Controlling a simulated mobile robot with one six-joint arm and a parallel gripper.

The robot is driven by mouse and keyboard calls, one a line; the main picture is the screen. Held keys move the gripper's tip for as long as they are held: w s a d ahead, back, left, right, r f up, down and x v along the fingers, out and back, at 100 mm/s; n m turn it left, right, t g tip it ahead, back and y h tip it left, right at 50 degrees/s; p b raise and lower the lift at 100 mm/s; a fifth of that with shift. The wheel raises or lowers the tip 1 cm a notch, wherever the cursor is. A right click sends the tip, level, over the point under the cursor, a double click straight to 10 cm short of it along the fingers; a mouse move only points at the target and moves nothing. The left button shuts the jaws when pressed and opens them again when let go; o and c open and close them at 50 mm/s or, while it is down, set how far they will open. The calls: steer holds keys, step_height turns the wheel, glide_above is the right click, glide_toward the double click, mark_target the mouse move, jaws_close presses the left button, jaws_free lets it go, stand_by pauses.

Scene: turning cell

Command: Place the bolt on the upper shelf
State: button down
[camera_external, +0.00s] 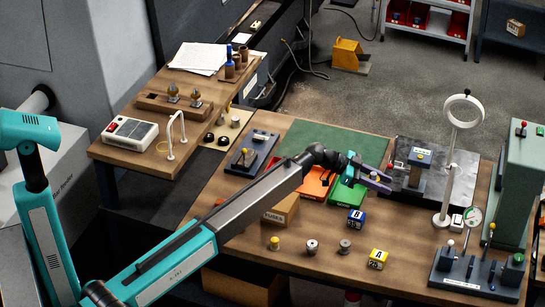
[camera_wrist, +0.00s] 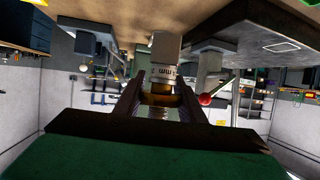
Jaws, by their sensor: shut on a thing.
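My gripper (camera_external: 378,178) is over the middle right of the wooden bench, above the green tray (camera_external: 347,193) and left of the dark grey plate. In the wrist view its two dark fingers (camera_wrist: 160,106) are closed around a small brownish cylindrical piece (camera_wrist: 159,99). A pale grey cylinder with dark marks (camera_wrist: 163,70) shows just beyond it; I cannot tell whether the two are one part. I cannot tell for certain that the held piece is the bolt. In the external view the held piece is too small to make out.
A ring magnifier on a white stand (camera_external: 446,190) and a green press (camera_external: 508,185) stand at the right. Small cylinders (camera_external: 312,247) and labelled blocks (camera_external: 378,258) are at the front. An orange tray (camera_external: 316,183) lies beside the green one. A shelf unit with red bins (camera_external: 428,18) stands behind.

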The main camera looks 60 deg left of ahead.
steer(key=shift+d, duration=0.1)
steer(key=s+d+r+m+h, duration=0.1)
steer(key=s+d, duration=0.2)
steer(key=d, duration=0.6)
steer(key=s+d+r, duration=0.2)
steer(key=s+d, duration=0.1)
steer(key=d, duration=0.7)
steer(key=s+d+n+y, duration=0.2)
steer(key=s+d, duration=0.2)
steer(key=s, duration=0.5)
steer(key=s+a+r+n+t+y, duration=0.2)
steer(key=s+a+n+y, duration=0.3)
steer(key=s+y, duration=0.1)
steer(key=shift+s+a+r+n, duration=0.15)
steer(key=shift+s+a+n, duration=0.25)
steer(key=shift+s, duration=0.4)
steer(key=shift+y, duration=0.4)
